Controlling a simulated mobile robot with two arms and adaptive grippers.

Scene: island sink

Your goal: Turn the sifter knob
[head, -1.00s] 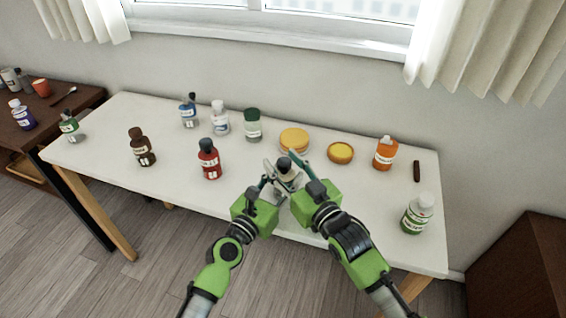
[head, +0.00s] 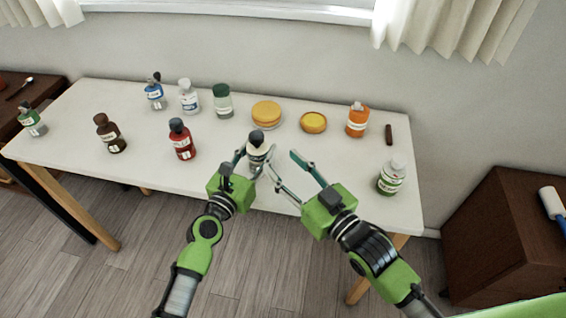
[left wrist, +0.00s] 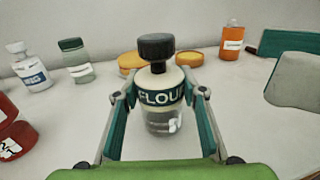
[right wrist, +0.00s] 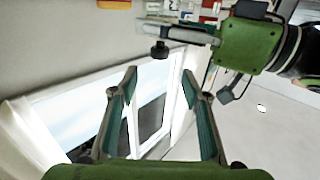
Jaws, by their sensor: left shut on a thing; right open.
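The sifter is a clear jar labelled FLOUR (left wrist: 160,95) with a black knob (left wrist: 156,47) on top. In the head view the sifter (head: 256,154) stands upright near the table's front edge. My left gripper (head: 254,160) is shut around its body. In the left wrist view the fingers sit on both sides of the label and hide its ends. My right gripper (head: 285,164) is open and empty, just right of the sifter and apart from it. In the right wrist view the dark knob (right wrist: 160,50) shows beyond the open fingers.
Behind the sifter lie two yellow round items (head: 266,114). A red bottle (head: 181,141) stands to its left, with several more bottles beyond. An orange bottle (head: 357,121), a brown stick (head: 389,135) and a green-labelled bottle (head: 391,178) are on the right. White table (head: 330,160) is bare between.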

